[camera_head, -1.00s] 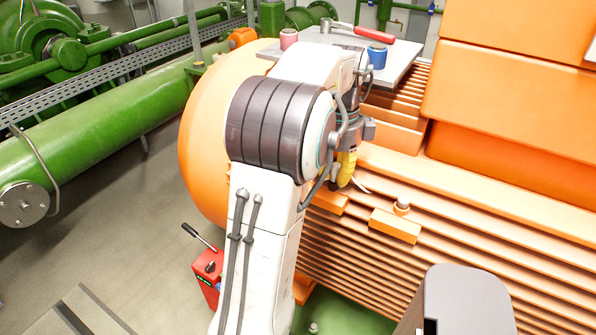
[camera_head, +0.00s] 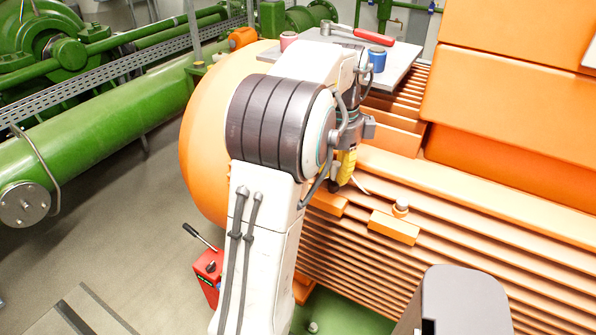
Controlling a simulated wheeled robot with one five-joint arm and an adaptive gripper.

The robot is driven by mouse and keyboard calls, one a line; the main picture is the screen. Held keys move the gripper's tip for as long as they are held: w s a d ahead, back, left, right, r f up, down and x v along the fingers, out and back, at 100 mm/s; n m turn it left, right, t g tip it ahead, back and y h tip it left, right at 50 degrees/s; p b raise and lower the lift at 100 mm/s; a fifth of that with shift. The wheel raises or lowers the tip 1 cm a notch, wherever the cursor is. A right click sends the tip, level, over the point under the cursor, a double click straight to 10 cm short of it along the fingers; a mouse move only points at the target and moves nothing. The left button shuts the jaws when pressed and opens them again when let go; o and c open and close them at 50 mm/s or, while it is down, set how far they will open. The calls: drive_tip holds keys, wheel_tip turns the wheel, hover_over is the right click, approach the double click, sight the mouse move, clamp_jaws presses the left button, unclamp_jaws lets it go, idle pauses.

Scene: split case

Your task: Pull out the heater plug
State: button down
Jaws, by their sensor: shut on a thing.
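My gripper (camera_head: 342,172) points down at the end of my white arm, close against the ribbed orange machine housing (camera_head: 440,215). It is shut on a yellow piece (camera_head: 348,163), which looks like the heater plug. A short pale cable (camera_head: 361,187) shows just to its right. My arm and the gripper body hide part of the plug. The socket cannot be made out, so I cannot tell whether the plug is still seated.
A grey plate (camera_head: 395,73) on the housing carries a red-handled tool (camera_head: 374,36), a blue cup-like part (camera_head: 377,56) and a pink one (camera_head: 289,40). A red box with a lever (camera_head: 207,268) stands on the floor left of my arm. Green pipes (camera_head: 100,120) run at left.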

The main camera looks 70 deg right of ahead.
sight(337, 164)
drive_tip(key=shift+r+p, duration=1.6)
drive_tip(key=shift+r, duration=0.25)
